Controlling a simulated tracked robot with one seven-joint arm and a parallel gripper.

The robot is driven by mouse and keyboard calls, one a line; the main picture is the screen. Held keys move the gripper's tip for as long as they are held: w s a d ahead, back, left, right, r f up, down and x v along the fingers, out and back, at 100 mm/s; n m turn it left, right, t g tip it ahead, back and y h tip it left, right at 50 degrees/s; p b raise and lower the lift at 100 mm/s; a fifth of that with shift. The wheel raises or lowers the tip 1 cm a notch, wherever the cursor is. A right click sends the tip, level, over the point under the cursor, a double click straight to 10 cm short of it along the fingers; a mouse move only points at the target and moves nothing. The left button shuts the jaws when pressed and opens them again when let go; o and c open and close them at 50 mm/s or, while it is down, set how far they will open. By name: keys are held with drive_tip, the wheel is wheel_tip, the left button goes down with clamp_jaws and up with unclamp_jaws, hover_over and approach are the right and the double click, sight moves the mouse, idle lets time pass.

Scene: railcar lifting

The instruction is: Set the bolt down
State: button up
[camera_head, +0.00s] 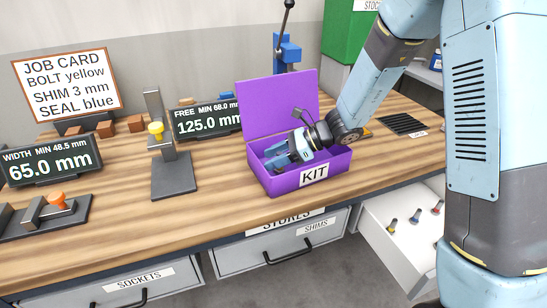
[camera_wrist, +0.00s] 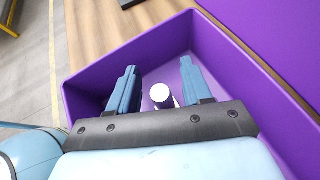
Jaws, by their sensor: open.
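The purple kit box (camera_head: 315,178) stands on the bench with its lid up and a KIT label on its front. My gripper (camera_head: 280,158) reaches down inside it. In the wrist view my gripper (camera_wrist: 158,68) is open, with one blue finger on each side of a pale, round-ended bolt (camera_wrist: 161,95). The bolt is inside the box, with a gap to both fingers. Its lower part is partly hidden by the gripper's dark edge, and its colour mark cannot be told. In the head view the bolt is hidden by the gripper and box wall.
A job card (camera_head: 65,82) reads BOLT yellow, SHIM 3 mm, SEAL blue. A gauge stand (camera_head: 174,176) with a yellow knob is left of the box. An open drawer (camera_head: 385,235) at right holds several small bolts. The bench front before the box is clear.

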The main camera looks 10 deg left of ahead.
drive_tip(key=shift+r, duration=0.15)
drive_tip(key=v, duration=1.2)
drive_tip(key=s+d+r+n+t+h, duration=0.2)
drive_tip(key=s+d+r+n+h, duration=0.2)
drive_tip(key=d, duration=0.4)
drive_tip(key=s+d+r+n+t+h, duration=0.3)
drive_tip(key=s+d+r+n, duration=0.3)
drive_tip(key=s+d, duration=0.3)
drive_tip(key=s+d+r+n+t+h, duration=0.3)
drive_tip(key=s+d+r+n+h, duration=0.1)
drive_tip(key=s+d, duration=0.3)
drive_tip(key=shift+s+d+r+n+h, duration=0.15)
drive_tip(key=shift+d+r+n+h, duration=0.25)
drive_tip(key=shift+d+r+n, duration=0.35)
idle(0.5)
